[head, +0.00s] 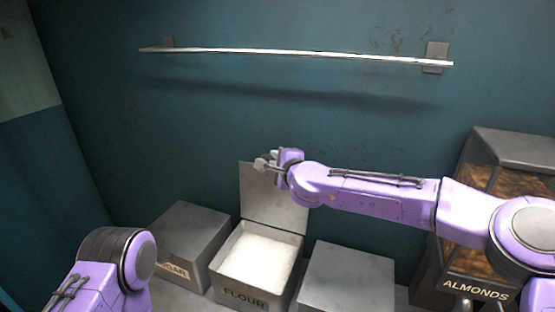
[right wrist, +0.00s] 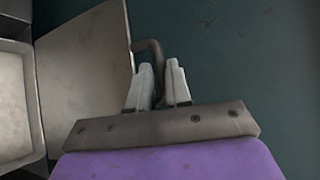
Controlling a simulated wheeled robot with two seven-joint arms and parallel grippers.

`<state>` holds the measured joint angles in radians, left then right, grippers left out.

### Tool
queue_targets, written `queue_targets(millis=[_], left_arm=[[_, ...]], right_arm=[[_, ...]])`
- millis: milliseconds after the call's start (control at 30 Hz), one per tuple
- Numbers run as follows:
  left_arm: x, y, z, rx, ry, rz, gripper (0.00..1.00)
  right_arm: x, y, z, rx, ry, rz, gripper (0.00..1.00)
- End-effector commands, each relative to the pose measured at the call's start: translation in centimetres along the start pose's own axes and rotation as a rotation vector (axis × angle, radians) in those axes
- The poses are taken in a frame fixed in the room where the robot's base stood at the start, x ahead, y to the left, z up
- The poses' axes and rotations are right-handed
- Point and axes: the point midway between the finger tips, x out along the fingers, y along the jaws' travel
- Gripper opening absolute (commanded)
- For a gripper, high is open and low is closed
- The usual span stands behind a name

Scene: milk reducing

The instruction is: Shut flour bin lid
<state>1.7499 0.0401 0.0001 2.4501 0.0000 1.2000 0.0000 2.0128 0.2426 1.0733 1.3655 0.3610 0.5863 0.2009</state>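The flour bin (head: 246,296) stands on the surface below the wall, with white flour inside. Its grey lid (head: 262,203) stands open, nearly upright, at the back of the bin. The lid also shows in the right wrist view (right wrist: 84,75), with a dark bent handle (right wrist: 149,47) at its edge. My right gripper (head: 262,164) is at the lid's upper edge. In the right wrist view its pale fingers (right wrist: 160,80) are close together on either side of the handle and appear shut on it. My left arm shows at lower left, but its gripper is out of view.
A closed grey bin (head: 195,232) with a partly hidden label stands left of the flour bin. Another closed bin (head: 347,270) is to its right. A taller almonds container (head: 512,145) stands far right.

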Motion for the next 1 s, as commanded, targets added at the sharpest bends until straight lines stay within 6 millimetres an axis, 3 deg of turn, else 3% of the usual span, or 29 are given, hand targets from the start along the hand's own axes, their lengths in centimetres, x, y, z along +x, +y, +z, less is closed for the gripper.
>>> queue_targets(millis=[267, 433, 1000], left_arm=[[0.2, 0.0, 0.1, 0.000, 0.000, 0.000, 0.31], [1.9, 0.2, 0.8, 0.000, 0.000, 0.000, 0.31], [15.8, 1.4, 6.5, 0.000, 0.000, 0.000, 0.31]], right_arm=[[0.0, 0.1, 0.1, -0.002, -0.001, -0.001, 0.00], [-0.5, 0.9, 0.4, -0.024, -0.002, -0.025, 0.00], [-6.6, 6.2, 5.6, -0.276, -0.011, -0.312, 0.00]])
